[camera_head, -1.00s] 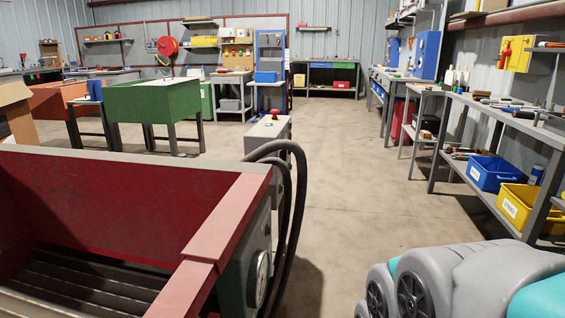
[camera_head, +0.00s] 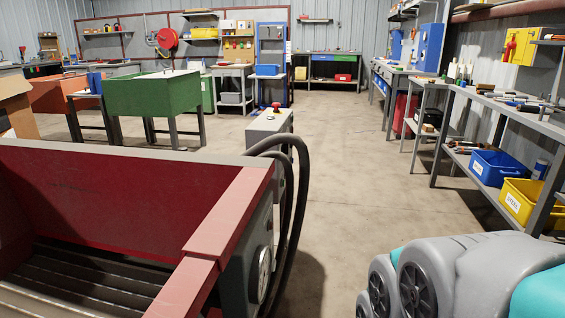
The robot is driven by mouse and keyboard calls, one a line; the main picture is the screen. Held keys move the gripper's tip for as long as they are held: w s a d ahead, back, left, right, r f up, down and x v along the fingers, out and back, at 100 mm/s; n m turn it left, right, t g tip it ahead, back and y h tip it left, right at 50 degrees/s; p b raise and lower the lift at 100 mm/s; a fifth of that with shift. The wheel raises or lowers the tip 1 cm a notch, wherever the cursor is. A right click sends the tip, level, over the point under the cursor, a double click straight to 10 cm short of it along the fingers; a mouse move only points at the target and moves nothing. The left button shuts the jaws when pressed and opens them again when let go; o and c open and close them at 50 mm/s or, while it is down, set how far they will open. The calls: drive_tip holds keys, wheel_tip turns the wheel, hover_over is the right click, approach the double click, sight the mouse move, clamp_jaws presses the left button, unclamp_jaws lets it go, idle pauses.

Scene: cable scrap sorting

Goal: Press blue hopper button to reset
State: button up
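A red button (camera_head: 276,106) sits on top of a grey pedestal (camera_head: 268,125) just beyond the red machine. My gripper is out of view; only a grey and teal part of my arm shows at the lower right.
A large red open-topped machine (camera_head: 235,210) with a gauge and black hoses (camera_head: 301,200) fills the lower left. A workbench (camera_head: 510,110) with a blue bin (camera_head: 493,167) and a yellow bin (camera_head: 520,200) runs along the right. The concrete floor (camera_head: 350,160) between is clear.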

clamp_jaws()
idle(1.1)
